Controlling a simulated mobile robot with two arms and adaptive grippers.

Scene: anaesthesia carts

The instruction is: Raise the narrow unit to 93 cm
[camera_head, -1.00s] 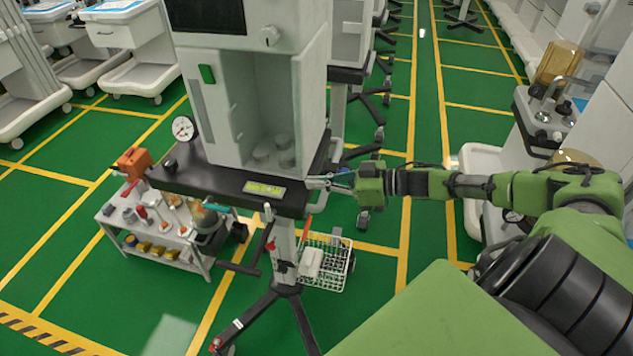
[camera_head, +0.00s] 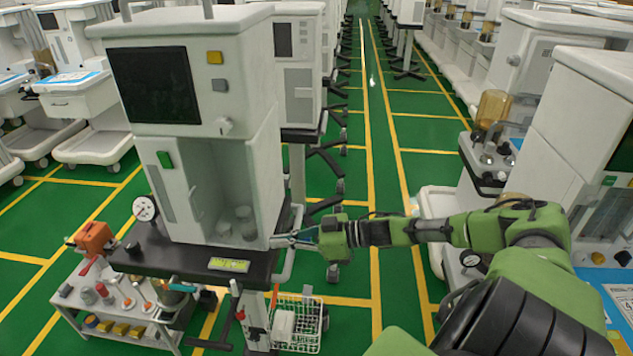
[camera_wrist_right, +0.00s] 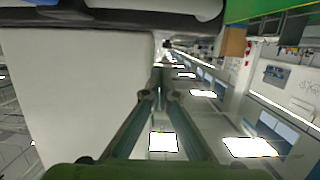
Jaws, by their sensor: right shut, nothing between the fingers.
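The narrow unit (camera_head: 200,130) is a white cabinet with a dark screen and an open niche. It stands on a black shelf (camera_head: 180,258) carried by a pale column (camera_head: 254,305). A yellow-green label (camera_head: 229,265) on the shelf front is too small to read. My right gripper (camera_head: 290,241) is shut and empty at the right side of the unit, just above the shelf's right end. In the right wrist view its fingers (camera_wrist_right: 160,92) come together beside a large white panel (camera_wrist_right: 75,90); I cannot tell whether they touch it. My left gripper is out of view.
A low trolley (camera_head: 115,310) with an orange device (camera_head: 93,241) and small items stands at left. A wire basket (camera_head: 298,325) hangs near the column. More white units stand behind. A green aisle (camera_head: 385,150) is clear behind my right arm; carts line the right.

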